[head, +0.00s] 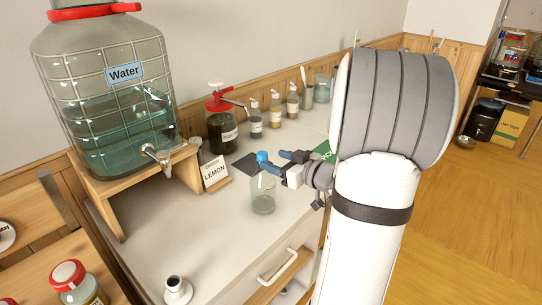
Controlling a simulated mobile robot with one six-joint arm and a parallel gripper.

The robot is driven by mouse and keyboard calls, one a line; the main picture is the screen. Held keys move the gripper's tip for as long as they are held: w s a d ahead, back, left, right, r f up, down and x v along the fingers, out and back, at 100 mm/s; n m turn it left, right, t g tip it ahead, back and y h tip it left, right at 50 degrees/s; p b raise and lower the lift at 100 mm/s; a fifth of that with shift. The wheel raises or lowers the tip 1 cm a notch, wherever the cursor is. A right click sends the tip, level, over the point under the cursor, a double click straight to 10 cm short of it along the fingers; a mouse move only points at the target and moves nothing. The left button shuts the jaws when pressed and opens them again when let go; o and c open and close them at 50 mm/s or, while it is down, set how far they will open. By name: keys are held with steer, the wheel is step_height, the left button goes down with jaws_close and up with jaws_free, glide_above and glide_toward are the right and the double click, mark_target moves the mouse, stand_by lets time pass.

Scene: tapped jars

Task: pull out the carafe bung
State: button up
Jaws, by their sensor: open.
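The carafe (263,196) is a small clear glass vessel standing upright on the pale counter. Its blue bung (262,156) sits at the top, in the mouth. My gripper (274,161) reaches in from the right at about the height of the bung. Its fingers are open and their tips are close to the bung's right side. I cannot tell whether they touch it or overlap it. Part of the carafe's neck is hidden behind the fingers.
A large water jar (110,100) with a tap stands on a wooden stand at the left. A LEMON card (215,173) stands left of the carafe. A dark pump jar (222,130) and several small bottles line the wall. The front counter is mostly clear around a small white holder (177,291).

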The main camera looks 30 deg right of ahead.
mark_target(258, 154)
steer(key=shift+w+a+f+y, duration=0.1)
steer(key=shift+w+a+y, duration=0.2)
steer(key=shift+w, duration=0.15)
steer(key=x, duration=0.6)
steer(key=shift+w+a+p, duration=0.1)
steer(key=shift+w+p, duration=0.2)
steer(key=c, duration=1.2)
